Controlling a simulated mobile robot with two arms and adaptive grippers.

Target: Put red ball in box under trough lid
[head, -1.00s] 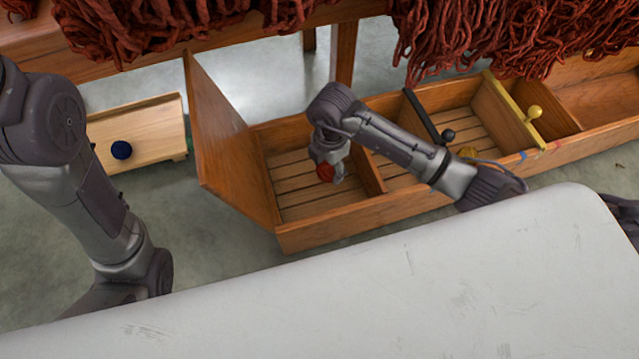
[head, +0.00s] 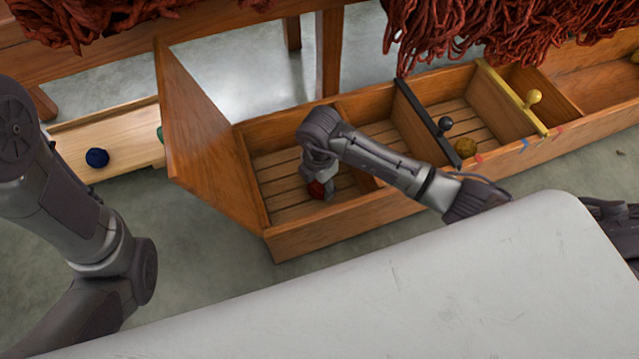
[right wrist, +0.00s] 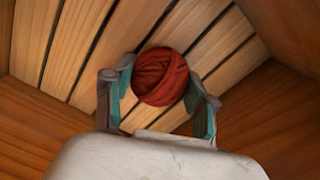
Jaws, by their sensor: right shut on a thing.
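The red ball (head: 317,188) of wool is held by my right gripper (head: 318,187) inside the leftmost compartment of the wooden trough (head: 350,222). In the right wrist view the red ball (right wrist: 160,77) sits between the two fingertips, low over the slatted floor; I cannot tell whether it touches the floor. The trough lid (head: 205,140) stands raised and tilted at the left end of the trough. My left arm is at the left edge, and its gripper is out of view.
A black divider with a knob (head: 446,126) and a yellow one (head: 532,98) cross the trough. Red wool hangs above.

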